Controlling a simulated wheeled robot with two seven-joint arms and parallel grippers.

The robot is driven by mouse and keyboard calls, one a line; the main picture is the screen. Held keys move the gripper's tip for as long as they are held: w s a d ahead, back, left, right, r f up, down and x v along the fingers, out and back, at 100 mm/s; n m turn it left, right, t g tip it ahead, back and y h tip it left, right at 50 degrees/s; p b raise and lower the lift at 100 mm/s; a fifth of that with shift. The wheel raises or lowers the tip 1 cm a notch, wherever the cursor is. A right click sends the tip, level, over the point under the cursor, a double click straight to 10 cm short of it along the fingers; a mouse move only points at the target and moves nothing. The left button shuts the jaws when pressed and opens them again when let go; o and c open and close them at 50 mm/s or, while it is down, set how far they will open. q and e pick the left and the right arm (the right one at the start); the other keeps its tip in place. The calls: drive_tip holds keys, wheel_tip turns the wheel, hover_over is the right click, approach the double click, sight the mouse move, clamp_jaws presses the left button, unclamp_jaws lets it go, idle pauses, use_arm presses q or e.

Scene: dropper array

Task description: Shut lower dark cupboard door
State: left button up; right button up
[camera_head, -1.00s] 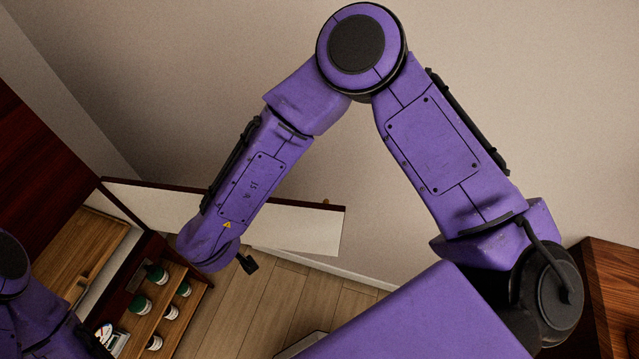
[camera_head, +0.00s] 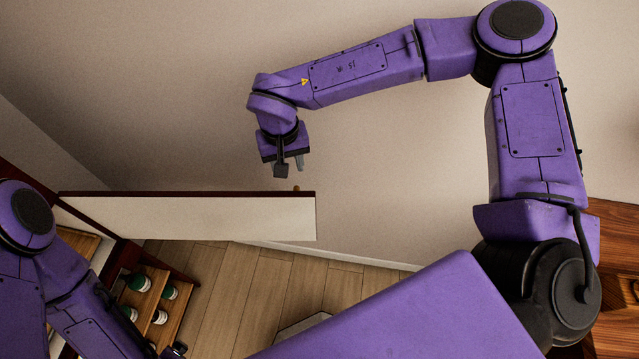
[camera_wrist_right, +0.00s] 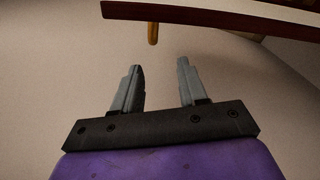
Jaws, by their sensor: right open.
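The cupboard door (camera_head: 200,217) stands open in the head view, its pale inner face toward me and its dark red-brown edge on top. A small brass knob (camera_head: 296,188) shows at its far side near the free end; the knob also shows in the right wrist view (camera_wrist_right: 153,33). My right gripper (camera_head: 290,172) is open and empty, just beyond the door near the knob and apart from it. In the right wrist view my open fingers (camera_wrist_right: 160,75) point toward the knob and door edge (camera_wrist_right: 220,18). My left arm is at the lower left; its fingers are not clear.
The open cupboard's shelves (camera_head: 150,300) hold several green-and-white jars (camera_head: 140,283) at the lower left. A wooden cabinet (camera_head: 615,245) stands at the right. The wood floor (camera_head: 260,280) between them is mostly clear, with a wall behind the door.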

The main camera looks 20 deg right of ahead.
sight(297, 187)
drive_tip(key=shift+s+d+f+m, duration=0.15)
drive_tip(key=shift+d, duration=0.25)
drive_tip(key=shift+s+d+f+m, duration=0.1)
drive_tip(key=shift+d+m, duration=0.05)
drive_tip(key=shift+d, duration=0.2)
drive_tip(key=shift+s+f, duration=0.15)
drive_tip(key=shift+f, duration=0.2)
wheel_tip(297, 187, down, 8)
drive_tip(key=p, duration=0.2)
drive_tip(key=shift+a+f+p, duration=0.15)
drive_tip(key=shift+p, duration=0.15)
drive_tip(key=shift+f, duration=0.6)
drive_tip(key=shift+a, duration=0.1)
clamp_jaws()
